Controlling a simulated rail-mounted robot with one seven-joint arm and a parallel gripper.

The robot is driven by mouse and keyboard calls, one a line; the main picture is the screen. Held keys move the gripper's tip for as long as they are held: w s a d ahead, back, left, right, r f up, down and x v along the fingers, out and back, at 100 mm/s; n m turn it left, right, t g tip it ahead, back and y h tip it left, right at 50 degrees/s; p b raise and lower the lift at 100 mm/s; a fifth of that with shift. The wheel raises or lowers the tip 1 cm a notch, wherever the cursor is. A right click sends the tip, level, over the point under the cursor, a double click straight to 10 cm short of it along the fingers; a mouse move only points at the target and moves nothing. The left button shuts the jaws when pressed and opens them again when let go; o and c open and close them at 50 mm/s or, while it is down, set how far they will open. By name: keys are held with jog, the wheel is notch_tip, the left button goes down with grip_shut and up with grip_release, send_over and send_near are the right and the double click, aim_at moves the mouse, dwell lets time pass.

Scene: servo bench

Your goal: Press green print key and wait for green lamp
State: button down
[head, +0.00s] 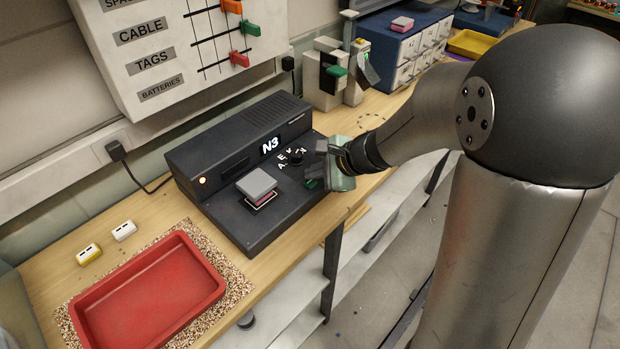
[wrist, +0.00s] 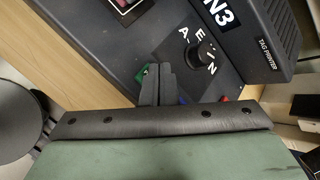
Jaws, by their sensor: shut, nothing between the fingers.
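The dark tag printer (head: 225,150) stands on the wooden bench with "N3" on its display. It also shows in the wrist view (wrist: 125,50). A green key (head: 311,184) is on its right end; in the wrist view the green key (wrist: 142,75) shows just left of my fingertips, partly hidden by them. My gripper (head: 317,172) is shut and empty, its fingers (wrist: 160,70) right over or beside the green key. I cannot tell whether they touch it. A small round lamp (head: 203,180) on the printer's front left glows whitish, not green.
A lettered knob (wrist: 197,56) sits near my fingers, with a blue key (wrist: 183,99) and a red key (wrist: 224,99) close by. A grey block (head: 257,184) rests on the printer. A red tray (head: 150,290) lies left; another machine (head: 325,75) stands behind.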

aim_at(315, 183)
jog(key=shift+r, duration=0.35)
notch_tip(315, 183, up, 5)
jog(key=p, duration=0.4)
dwell(0.6)
jog(key=s+d+n+g+h, duration=0.1)
jog(key=s+d+n+h, duration=0.1)
jog(key=s+d+n, duration=0.2)
jog(key=s+d+r+n+g+h, duration=0.1)
jog(key=s+d+n+h, duration=0.2)
jog(key=s+n, duration=0.3)
jog(key=s+d+n+g+h, duration=0.2)
jog(key=s+d+n, duration=0.3)
jog(key=s, duration=0.8)
jog(key=shift+d+r+h, duration=0.15)
jog(key=shift+d+h, duration=0.25)
jog(key=shift+d, duration=0.15)
